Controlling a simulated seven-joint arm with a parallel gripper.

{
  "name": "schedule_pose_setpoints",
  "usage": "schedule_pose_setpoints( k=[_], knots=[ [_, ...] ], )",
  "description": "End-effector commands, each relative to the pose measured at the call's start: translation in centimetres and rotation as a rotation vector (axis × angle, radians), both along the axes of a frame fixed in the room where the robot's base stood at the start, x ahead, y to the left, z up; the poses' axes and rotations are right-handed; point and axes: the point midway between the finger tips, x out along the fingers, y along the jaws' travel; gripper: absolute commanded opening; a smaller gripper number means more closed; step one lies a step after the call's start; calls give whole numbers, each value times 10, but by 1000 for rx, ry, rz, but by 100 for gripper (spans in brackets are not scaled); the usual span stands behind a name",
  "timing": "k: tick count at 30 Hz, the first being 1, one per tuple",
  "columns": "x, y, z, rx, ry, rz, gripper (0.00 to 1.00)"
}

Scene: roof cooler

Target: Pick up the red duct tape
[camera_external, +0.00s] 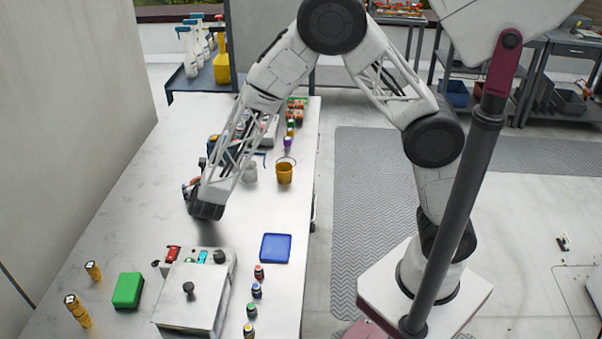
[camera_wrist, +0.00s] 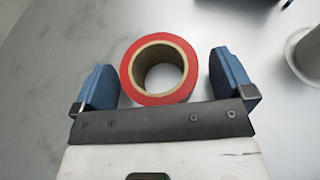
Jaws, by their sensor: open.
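The red duct tape (camera_wrist: 126,70) is a roll with a tan cardboard core, lying flat on the grey table (camera_wrist: 40,40) in the wrist view. My gripper (camera_wrist: 161,72) is open, with one blue-padded finger on each side of the roll. A gap shows between the roll and each finger. Whether the fingertips are level with the tape or above it, I cannot tell. In the external view my gripper (camera_external: 190,190) is low over the table, and a small bit of red shows beside it. The tape is otherwise hidden there by the arm.
A white-grey cylinder (camera_wrist: 310,55) stands at the right of the wrist view. In the external view, a yellow cup (camera_external: 284,174), a blue tray (camera_external: 276,248), a green box (camera_external: 128,290), a control box (camera_external: 190,300) and several small bottles (camera_external: 256,290) share the table.

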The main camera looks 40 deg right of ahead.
Motion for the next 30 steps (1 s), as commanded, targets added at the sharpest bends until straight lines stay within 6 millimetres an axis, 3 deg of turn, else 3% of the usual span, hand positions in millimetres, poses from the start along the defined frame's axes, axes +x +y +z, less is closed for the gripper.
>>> schedule_pose_setpoints(
  k=[15,27,30],
  knots=[
    [0,0,0,0,0,0,100],
    [0,0,0,0,0,0,40],
    [0,0,1,0,-1,0,39]
  ],
)
